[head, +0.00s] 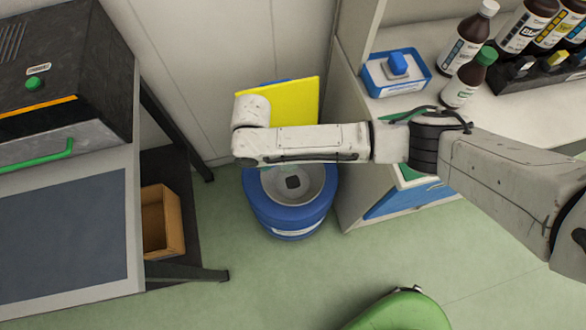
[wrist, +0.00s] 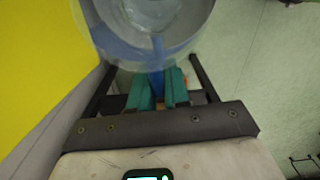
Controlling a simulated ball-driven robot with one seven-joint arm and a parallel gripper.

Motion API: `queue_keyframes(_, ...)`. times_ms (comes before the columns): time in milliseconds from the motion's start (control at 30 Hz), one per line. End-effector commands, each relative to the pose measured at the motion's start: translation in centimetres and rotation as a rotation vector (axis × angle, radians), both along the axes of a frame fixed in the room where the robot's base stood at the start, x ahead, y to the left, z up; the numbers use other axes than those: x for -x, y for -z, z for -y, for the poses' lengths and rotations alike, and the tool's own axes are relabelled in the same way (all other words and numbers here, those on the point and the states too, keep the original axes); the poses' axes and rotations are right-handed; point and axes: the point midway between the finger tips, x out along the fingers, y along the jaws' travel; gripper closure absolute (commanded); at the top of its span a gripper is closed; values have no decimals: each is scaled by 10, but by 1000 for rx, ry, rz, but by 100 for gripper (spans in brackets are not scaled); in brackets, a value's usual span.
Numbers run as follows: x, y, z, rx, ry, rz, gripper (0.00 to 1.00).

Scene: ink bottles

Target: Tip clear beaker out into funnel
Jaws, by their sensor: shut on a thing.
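My gripper (wrist: 158,88), with teal finger pads, is shut on the clear beaker (wrist: 118,48), whose round, see-through body fills the top of the wrist view. I cannot tell whether it is tilted or what it holds. In the head view my arm hides the gripper and most or all of the beaker. The funnel (head: 316,181) is a wide grey bowl with a dark square centre. It sits on top of a blue drum (head: 290,218), just below my wrist in the head view, its far part hidden by my arm.
A yellow panel (head: 293,101) stands behind the drum. A counter at right holds brown bottles (head: 465,40) and a blue tray (head: 375,82). A dark bench (head: 62,225) with an open brown box (head: 173,228) is at left. Green floor is clear in front, except for a green rounded object (head: 400,312).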

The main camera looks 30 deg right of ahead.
Motion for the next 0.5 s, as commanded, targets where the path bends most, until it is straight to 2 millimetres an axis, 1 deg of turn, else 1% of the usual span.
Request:
queue_keyframes(33, -3, 10, -5, 1, -79, 2, 100)
queue_keyframes(200, -13, 29, -22, -6, -352, 5, 100)
queue_keyframes(400, -25, 48, -41, -12, -654, 13, 100)
queue_keyframes(500, -30, 54, -49, -14, -774, 20, 100)
